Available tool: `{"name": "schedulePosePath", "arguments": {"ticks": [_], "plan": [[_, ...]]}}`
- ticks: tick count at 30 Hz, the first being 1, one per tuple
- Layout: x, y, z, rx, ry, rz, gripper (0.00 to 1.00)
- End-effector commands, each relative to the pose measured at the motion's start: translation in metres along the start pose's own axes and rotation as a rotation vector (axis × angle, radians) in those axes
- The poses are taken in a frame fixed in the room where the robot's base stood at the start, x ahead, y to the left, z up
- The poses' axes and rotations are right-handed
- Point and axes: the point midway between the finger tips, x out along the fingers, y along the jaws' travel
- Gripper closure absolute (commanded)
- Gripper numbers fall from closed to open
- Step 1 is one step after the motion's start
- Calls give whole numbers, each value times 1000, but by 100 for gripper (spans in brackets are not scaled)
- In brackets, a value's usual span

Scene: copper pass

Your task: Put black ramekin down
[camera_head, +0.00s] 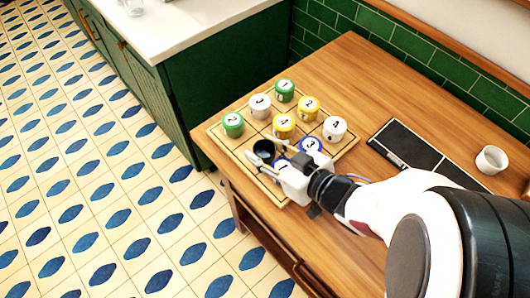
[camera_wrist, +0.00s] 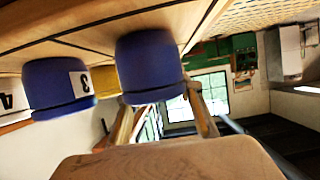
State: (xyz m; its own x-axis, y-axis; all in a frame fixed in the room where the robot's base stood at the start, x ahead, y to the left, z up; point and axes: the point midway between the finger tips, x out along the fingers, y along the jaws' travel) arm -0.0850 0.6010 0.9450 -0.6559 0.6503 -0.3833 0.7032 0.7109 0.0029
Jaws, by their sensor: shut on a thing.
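The black ramekin (camera_head: 264,149) is at the near left part of the square wooden board (camera_head: 348,149) in the head view. My gripper (camera_head: 259,146) is shut on it, with a finger on either side. I cannot tell whether its base touches the board. A blue ramekin marked 3 (camera_head: 311,146) is farther right.
Green (camera_head: 232,124), white (camera_head: 260,106) and yellow (camera_head: 283,126) numbered ramekins stand on the board. A dark divided tray (camera_head: 412,147) and a white cup (camera_head: 491,160) lie to the right. The table's front edge is close to the board.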

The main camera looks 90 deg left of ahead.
Motion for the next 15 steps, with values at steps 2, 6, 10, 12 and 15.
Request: {"name": "schedulePosePath", "arguments": {"ticks": [2,6,10,12,15], "plan": [[3,0,8,1,-1,0,86],[6,0,16,0,-1,1,86],[7,0,17,-1,0,1,86],[7,0,17,-1,0,1,86],[7,0,17,-1,0,1,86]]}}
